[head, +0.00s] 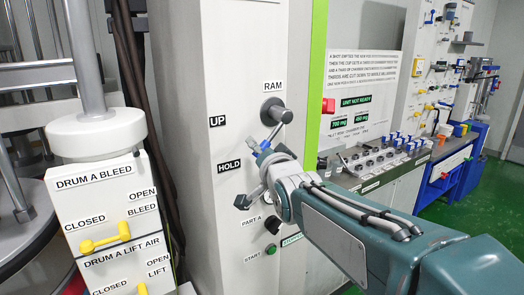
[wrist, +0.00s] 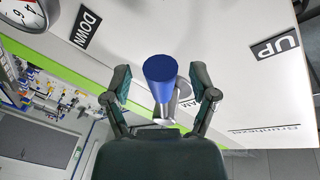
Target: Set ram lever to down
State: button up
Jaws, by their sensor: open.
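The ram lever (head: 270,132) is a metal rod on a round grey hub (head: 275,110) below the RAM label. It slants down and left, with a blue grip (head: 261,148) at its end, near the HOLD label (head: 229,166). My gripper (head: 253,172) is beside the blue grip in the head view. In the wrist view the blue grip (wrist: 160,72) stands between the spread fingers of my gripper (wrist: 161,80), with gaps at both sides. The DOWN label (wrist: 86,27) and UP label (wrist: 288,46) show there. My arm hides part of the panel in the head view.
A drum A bleed box (head: 100,200) with yellow levers stands at left. A START button (head: 271,248) sits low on the panel. A bench (head: 380,165) with several knobs is at right. A round gauge (wrist: 22,12) is at the wrist view's upper left.

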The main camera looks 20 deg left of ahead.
grip_shut()
